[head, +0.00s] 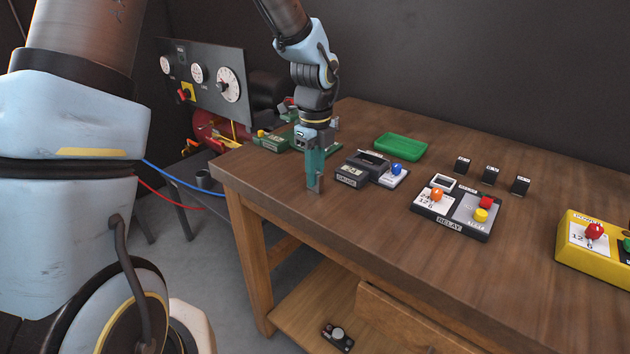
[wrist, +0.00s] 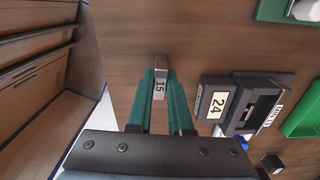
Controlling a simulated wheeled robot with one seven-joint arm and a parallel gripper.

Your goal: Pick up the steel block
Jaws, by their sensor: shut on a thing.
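The steel block (wrist: 160,64) is a small grey piece with a white label reading 15. In the wrist view it sits between the tips of my gripper's green fingers (wrist: 161,84). In the head view my gripper (head: 315,182) points straight down near the left front corner of the wooden workbench (head: 335,220). It is shut on the block, whose lower end (head: 315,190) shows faintly between the fingertips. I cannot tell whether the block touches the bench top.
A dark gauge unit labelled 24 (head: 350,177) stands close to the right of my gripper. A green tray (head: 401,146) lies behind it. A relay box (head: 450,223), several small black blocks and a yellow box (head: 575,260) stand further right. The front bench strip is clear.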

